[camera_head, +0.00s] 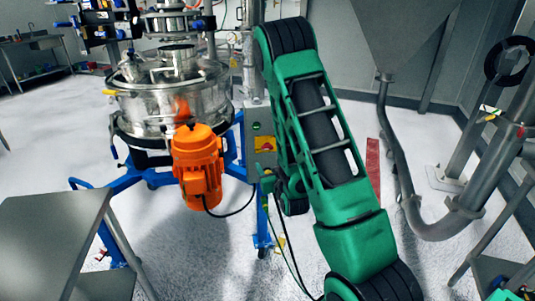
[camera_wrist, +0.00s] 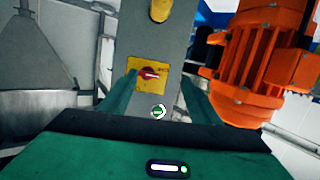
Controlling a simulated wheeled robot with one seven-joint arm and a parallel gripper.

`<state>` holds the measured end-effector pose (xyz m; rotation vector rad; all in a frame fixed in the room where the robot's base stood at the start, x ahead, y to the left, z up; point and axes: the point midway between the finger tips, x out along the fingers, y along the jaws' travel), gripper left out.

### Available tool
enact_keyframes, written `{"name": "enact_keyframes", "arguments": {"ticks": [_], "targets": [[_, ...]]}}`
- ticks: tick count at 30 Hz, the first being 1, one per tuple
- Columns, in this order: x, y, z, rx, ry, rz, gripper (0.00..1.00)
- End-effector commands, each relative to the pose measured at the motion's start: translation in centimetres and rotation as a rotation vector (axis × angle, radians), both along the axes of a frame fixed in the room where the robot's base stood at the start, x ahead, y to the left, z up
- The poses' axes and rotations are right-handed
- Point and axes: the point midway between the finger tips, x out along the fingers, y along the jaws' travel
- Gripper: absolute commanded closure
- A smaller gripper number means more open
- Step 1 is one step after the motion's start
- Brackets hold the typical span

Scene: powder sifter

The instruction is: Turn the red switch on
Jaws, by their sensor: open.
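The red switch (camera_wrist: 149,74) is a small rotary knob on a yellow plate (camera_wrist: 133,87), fixed to a grey control box. Its handle looks roughly horizontal in the wrist view. In the head view the yellow plate (camera_head: 264,144) shows just left of my green arm; the knob is small there. My gripper (camera_wrist: 158,80) is open and empty, its two green fingers on either side of the switch in the wrist view. I cannot tell whether a finger touches it. In the head view the gripper (camera_head: 268,184) is small and partly hidden by my arm.
A green round button (camera_wrist: 158,111) sits on the same box. An orange motor (camera_head: 198,167) stands close beside the box, under the steel sifter (camera_head: 172,95) on a blue frame. A steel hopper and pipe (camera_head: 395,150) stand at right. A steel table (camera_head: 45,235) is at lower left.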

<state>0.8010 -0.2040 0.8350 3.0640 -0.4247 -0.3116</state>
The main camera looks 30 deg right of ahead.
Motion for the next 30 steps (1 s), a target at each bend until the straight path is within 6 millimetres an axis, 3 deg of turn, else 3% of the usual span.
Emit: {"name": "enact_keyframes", "arguments": {"ticks": [6, 13, 30], "targets": [[-1.0, -0.4, -0.2, -0.004, -0.151, -0.056, 0.43], [-0.9, -0.8, 0.0, -0.01, -0.202, -0.075, 0.43], [7.3, -3.7, 0.0, -0.006, -0.203, -0.075, 0.43]]}}
